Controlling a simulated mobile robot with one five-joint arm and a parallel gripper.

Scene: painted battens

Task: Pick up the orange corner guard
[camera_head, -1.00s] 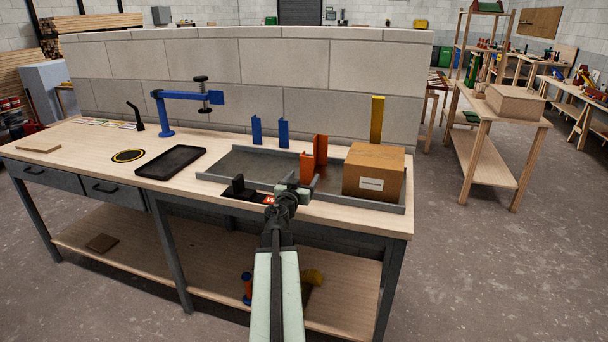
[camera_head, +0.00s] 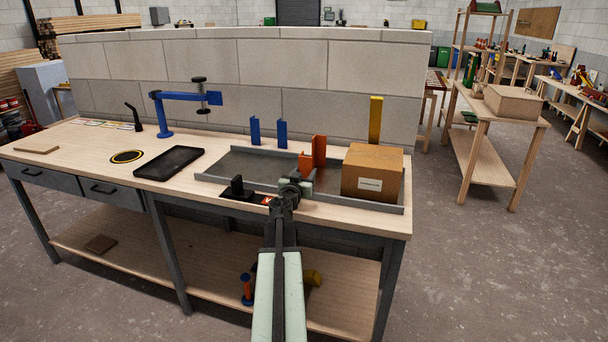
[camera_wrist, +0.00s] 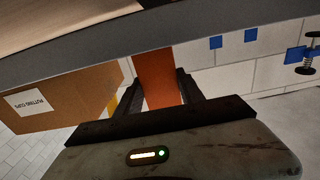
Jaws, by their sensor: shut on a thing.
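An orange corner guard (camera_head: 319,149) stands upright at the grey tray, left of the cardboard box. A lower orange part (camera_head: 305,160) shows at its left; I cannot tell whether it is the same piece. My gripper (camera_head: 304,181) is at the foot of the orange, over the tray's front edge. In the wrist view, which is upside down, the orange corner guard (camera_wrist: 158,78) lies between the two dark fingers of my gripper (camera_wrist: 165,88), which are shut on it. The far end of the guard and the contact at the fingertips are partly hidden.
The cardboard box (camera_head: 372,174) stands close on the right, with a yellow upright piece (camera_head: 375,120) behind it. Two blue upright pieces (camera_head: 255,131) stand at the tray's back edge. A black bracket (camera_head: 237,186) is left of my gripper. The grey tray (camera_head: 215,180) is bare at left.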

